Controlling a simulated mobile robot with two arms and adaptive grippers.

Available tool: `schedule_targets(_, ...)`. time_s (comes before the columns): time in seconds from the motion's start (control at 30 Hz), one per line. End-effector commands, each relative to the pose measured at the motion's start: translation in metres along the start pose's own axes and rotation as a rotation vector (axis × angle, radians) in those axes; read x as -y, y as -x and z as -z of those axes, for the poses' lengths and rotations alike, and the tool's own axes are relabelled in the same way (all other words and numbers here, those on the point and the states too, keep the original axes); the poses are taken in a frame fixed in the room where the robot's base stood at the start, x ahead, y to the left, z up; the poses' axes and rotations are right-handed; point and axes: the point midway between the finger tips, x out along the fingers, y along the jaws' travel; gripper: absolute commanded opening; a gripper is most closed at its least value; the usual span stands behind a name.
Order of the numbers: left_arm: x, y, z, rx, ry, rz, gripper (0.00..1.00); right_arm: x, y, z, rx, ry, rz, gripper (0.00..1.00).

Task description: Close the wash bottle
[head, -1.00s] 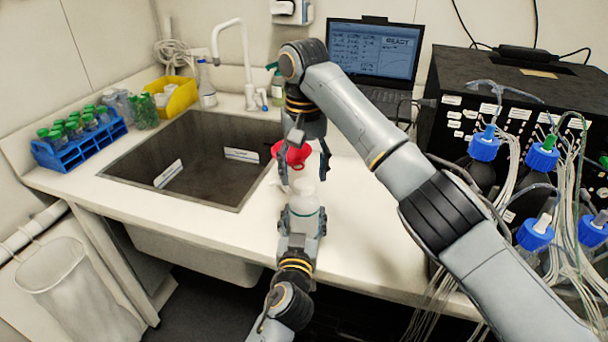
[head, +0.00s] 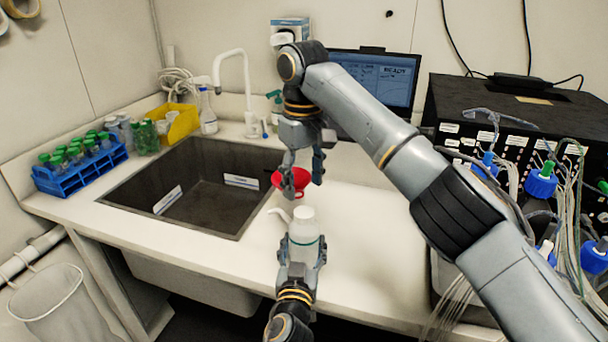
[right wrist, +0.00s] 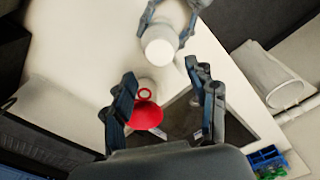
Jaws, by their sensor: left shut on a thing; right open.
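The white wash bottle (head: 303,248) stands upright in my left gripper (head: 303,262), which is shut around its body. The bottle's pale round top also shows in the right wrist view (right wrist: 159,48). I cannot tell whether the cap is screwed tight. My right gripper (head: 302,182) is open and empty above and behind the bottle, apart from the cap. Its spread fingers also show in the right wrist view (right wrist: 168,105).
The sink (head: 190,148) is at left, with a blue tube rack (head: 75,180) beyond. A laptop (head: 385,75) and black apparatus (head: 500,105) with tubing stand at right.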

Motion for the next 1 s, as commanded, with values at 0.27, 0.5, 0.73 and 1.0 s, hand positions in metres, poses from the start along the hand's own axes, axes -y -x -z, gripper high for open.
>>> schedule_targets(0.27, 0.000, 0.000, 0.000, 0.001, 0.000, 0.000, 0.00, -0.001, 0.012, -0.002, 0.000, 0.423, 0.001, 0.58)
schedule_targets(0.5, 0.000, 0.000, 0.000, 0.000, 0.000, 0.000, 0.00, 0.000, 0.015, -0.002, -0.001, 0.520, 0.004, 0.58)
schedule_targets(0.73, 0.000, 0.000, 0.000, 0.000, 0.000, 0.000, 0.00, 0.000, 0.014, -0.002, -0.001, 0.518, 0.004, 0.58)
schedule_targets(1.0, 0.000, 0.000, 0.000, 0.000, 0.000, 0.000, 0.00, 0.000, -0.011, -0.003, 0.001, 0.518, 0.005, 0.58)
